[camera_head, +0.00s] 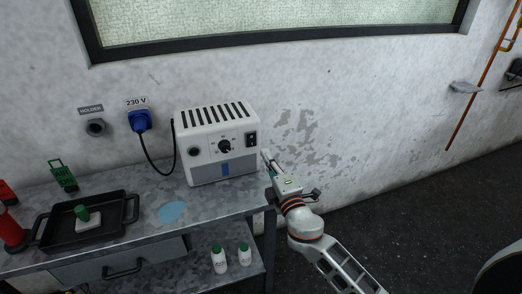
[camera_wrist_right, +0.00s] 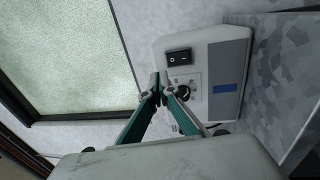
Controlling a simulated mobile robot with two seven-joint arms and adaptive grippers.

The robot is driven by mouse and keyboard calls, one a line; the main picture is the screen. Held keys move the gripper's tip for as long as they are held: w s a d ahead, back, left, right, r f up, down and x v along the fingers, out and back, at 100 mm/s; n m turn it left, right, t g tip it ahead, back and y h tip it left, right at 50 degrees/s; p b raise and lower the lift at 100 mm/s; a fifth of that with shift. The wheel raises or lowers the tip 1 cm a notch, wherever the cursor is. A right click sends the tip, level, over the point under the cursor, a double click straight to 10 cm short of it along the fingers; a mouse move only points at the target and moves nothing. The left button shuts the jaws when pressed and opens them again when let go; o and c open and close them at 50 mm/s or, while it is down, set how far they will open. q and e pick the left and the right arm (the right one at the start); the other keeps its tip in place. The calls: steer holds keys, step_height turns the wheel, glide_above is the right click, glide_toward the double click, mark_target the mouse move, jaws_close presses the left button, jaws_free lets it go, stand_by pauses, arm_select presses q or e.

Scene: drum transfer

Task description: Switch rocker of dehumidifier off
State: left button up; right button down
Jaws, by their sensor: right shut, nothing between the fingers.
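The dehumidifier (camera_head: 222,145) is a white box with a slotted top, standing on the metal bench against the wall. Its black rocker (camera_head: 251,139) is at the upper right of its front face, right of a round black dial (camera_head: 225,146). In the wrist view the rocker (camera_wrist_right: 178,56) and the dial (camera_wrist_right: 184,91) show on the front face, turned sideways. My right gripper (camera_head: 266,154) is shut and empty, just right of the dehumidifier and below the rocker's height. Its fingertips (camera_wrist_right: 159,88) show left of the dial in the wrist view. My left gripper is not in view.
A black tray (camera_head: 110,231) with a green-handled item and a red object (camera_head: 12,232) are at the bench's left. A blue plug (camera_head: 140,121) feeds a black cable to the dehumidifier. White bottles (camera_head: 219,260) stand on the lower shelf. The floor right of the bench is clear.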

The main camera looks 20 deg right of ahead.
steer(key=shift+s+d+r, duration=0.1)
steer(key=shift+s+r, duration=0.1)
steer(key=shift+s, duration=0.95)
steer(key=shift+s+r, duration=0.15)
steer(key=shift+s, duration=1)
